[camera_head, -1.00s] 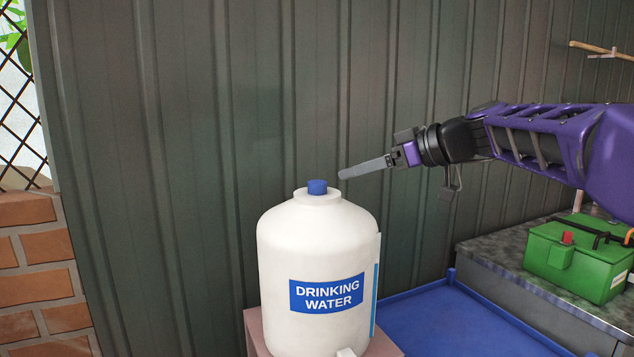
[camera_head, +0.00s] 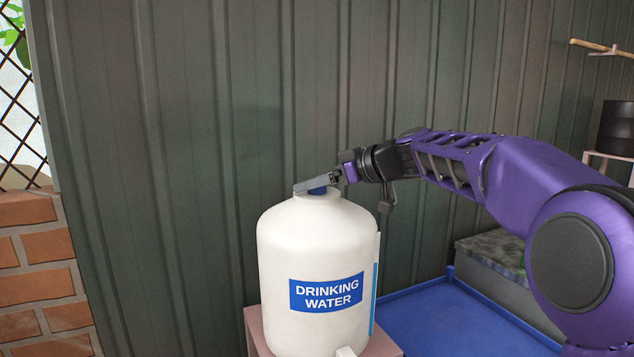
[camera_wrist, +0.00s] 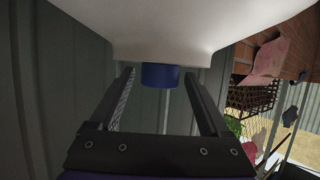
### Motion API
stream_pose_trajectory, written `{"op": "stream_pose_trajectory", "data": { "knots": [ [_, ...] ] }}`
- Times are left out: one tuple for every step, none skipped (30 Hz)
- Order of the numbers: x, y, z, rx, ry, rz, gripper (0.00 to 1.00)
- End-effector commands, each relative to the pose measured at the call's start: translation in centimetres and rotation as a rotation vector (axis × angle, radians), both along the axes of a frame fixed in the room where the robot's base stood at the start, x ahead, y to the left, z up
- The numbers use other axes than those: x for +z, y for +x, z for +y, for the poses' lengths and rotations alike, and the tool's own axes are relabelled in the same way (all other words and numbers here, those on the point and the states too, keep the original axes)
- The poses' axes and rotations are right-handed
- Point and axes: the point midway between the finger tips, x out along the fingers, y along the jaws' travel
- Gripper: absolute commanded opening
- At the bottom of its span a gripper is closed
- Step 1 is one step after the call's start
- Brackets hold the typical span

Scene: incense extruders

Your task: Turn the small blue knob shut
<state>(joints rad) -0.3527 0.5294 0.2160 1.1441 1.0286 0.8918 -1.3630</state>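The small blue knob (camera_head: 317,191) sits on the neck of a white water bottle (camera_head: 300,240) labelled "DRINKING WATER". My gripper (camera_head: 304,186) is at the bottle's top, its fingers reaching in from the right and partly hiding the knob in the head view. In the wrist view, my gripper (camera_wrist: 159,77) is open. The knob (camera_wrist: 160,78) lies between the two fingertips, with a gap visible on each side. The white bottle (camera_wrist: 160,25) fills the top of that view.
The bottle stands on a pinkish stand (camera_head: 256,335). A corrugated grey wall (camera_head: 180,150) is behind it. A blue tray (camera_head: 440,315) lies to the right, beside a grey counter (camera_head: 490,262). A brick wall (camera_head: 28,265) with lattice is at the left.

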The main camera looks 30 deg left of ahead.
Motion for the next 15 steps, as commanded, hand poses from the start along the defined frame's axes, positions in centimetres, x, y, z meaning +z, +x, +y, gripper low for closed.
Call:
{"op": "stream_pose_trajectory", "data": {
  "knots": [
    [0.01,0.01,-0.03,0.000,0.000,0.000,0.70],
    [0.01,0.01,-0.03,0.000,0.000,0.000,0.65],
    [0.01,0.01,-0.03,0.000,0.000,0.000,0.58],
    [0.02,0.00,-0.04,0.000,0.000,0.000,0.52],
    [0.02,0.00,-0.04,0.000,0.000,0.000,0.47],
    [0.02,0.00,-0.04,0.000,0.000,0.000,0.40],
    [0.02,0.00,-0.04,0.000,0.000,0.000,0.34],
    [0.02,-0.01,-0.04,0.000,0.000,0.000,0.29],
    [0.02,-0.01,-0.04,0.000,0.000,0.000,0.22],
    [0.02,-0.01,-0.04,0.000,0.000,0.000,0.16],
    [0.02,-0.01,-0.04,0.000,0.000,0.000,0.11],
    [0.02,-0.01,-0.04,0.000,0.000,0.000,0.04],
    [0.02,-0.02,-0.04,0.000,0.000,0.000,0.00],
    [0.02,-0.02,-0.04,0.000,0.000,0.000,0.00],
    [0.02,-0.02,-0.04,0.000,0.000,0.000,0.00]
  ]
}}
